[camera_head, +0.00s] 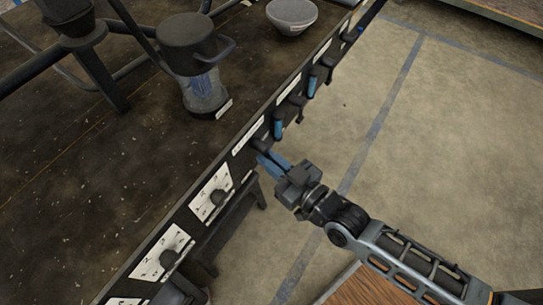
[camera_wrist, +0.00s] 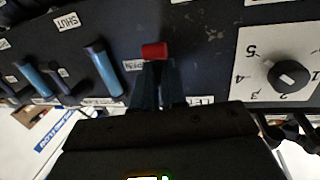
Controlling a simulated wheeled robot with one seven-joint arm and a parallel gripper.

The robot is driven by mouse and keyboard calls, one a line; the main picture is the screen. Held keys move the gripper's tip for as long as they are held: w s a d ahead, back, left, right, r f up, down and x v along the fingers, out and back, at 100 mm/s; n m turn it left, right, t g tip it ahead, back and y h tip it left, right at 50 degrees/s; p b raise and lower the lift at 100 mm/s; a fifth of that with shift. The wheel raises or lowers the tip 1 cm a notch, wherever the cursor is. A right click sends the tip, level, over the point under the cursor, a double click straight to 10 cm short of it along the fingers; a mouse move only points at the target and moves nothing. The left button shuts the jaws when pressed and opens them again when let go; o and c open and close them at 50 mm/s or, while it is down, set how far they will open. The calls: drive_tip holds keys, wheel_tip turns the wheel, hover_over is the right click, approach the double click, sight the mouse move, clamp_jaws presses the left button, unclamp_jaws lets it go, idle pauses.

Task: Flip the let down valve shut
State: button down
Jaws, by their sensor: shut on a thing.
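The dark valve panel (camera_wrist: 195,35) runs along the table's side, and my gripper (camera_head: 274,160) is up against it in the head view. In the wrist view, my gripper's fingers (camera_wrist: 156,72) are close together on a valve handle, whose red end (camera_wrist: 154,50) shows just past the fingertips. Most of the handle is hidden between the fingers. A partly covered label starting with "LET" (camera_wrist: 200,100) is just right of the fingers. A "SHUT" label (camera_wrist: 67,22) is on the panel at upper left.
Blue-sleeved levers (camera_wrist: 103,70) stand left of my gripper. A dark knob (camera_wrist: 288,76) on a numbered white dial is to the right. The table (camera_head: 95,130) holds a dark-lidded clear container (camera_head: 203,92) and a grey bowl (camera_head: 292,14). Open floor (camera_head: 450,140) is to the right.

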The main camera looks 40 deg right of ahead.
drive_tip(key=c, duration=1.2)
unclamp_jaws()
drive_tip(key=shift+s+d+r+p, duration=0.1)
drive_tip(key=shift+s+d+p, duration=0.05)
drive_tip(key=shift+s, duration=1.15)
drive_tip(key=shift+s+d+f+p, duration=0.1)
drive_tip(key=shift+s+d+p, duration=0.1)
drive_tip(key=shift+s, duration=1.1)
drive_tip(key=shift+s+d+r+p, duration=0.1)
drive_tip(key=shift+s+p, duration=0.05)
drive_tip(key=shift+s, duration=1.15)
drive_tip(key=s+r+m+g+h, duration=0.1)
drive_tip(key=s+r+g+h, duration=0.1)
drive_tip(key=s+r, duration=1.45)
drive_tip(key=shift+g, duration=0.3)
drive_tip(key=r+p, duration=0.5)
drive_tip(key=p, duration=0.1)
drive_tip(key=s+r+p, duration=0.1)
drive_tip(key=r+p, duration=0.5)
drive_tip(key=s+r+p, duration=0.1)
drive_tip(key=r+p, duration=0.5)
drive_tip(key=shift+r, duration=0.15)
